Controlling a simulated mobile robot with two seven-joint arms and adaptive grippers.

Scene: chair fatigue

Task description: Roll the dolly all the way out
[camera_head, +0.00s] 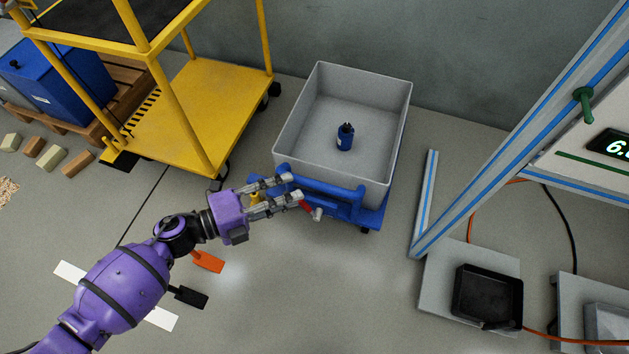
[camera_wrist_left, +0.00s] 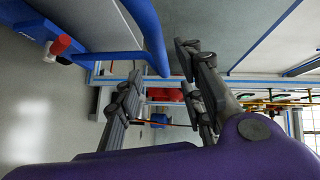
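The dolly is a low blue base (camera_head: 371,216) carrying a large grey bin (camera_head: 388,150). A blue handle bar (camera_head: 335,188) runs along its near side, and it also shows in the wrist view (camera_wrist_left: 150,38). A small red lever (camera_head: 306,205) with a pale end sits below the bar; a red part shows in the wrist view (camera_wrist_left: 61,44). My left gripper (camera_head: 295,187) is open at the left end of the bar. In the wrist view its fingers (camera_wrist_left: 157,78) are apart, with nothing clearly held between them. Whether they touch the bar cannot be told. My right gripper is out of view.
A dark blue bottle (camera_head: 344,138) stands in the bin. A yellow cart (camera_head: 190,115) is to the left, and a blue-striped frame (camera_head: 428,205) to the right. A black tray (camera_head: 487,295) lies at lower right.

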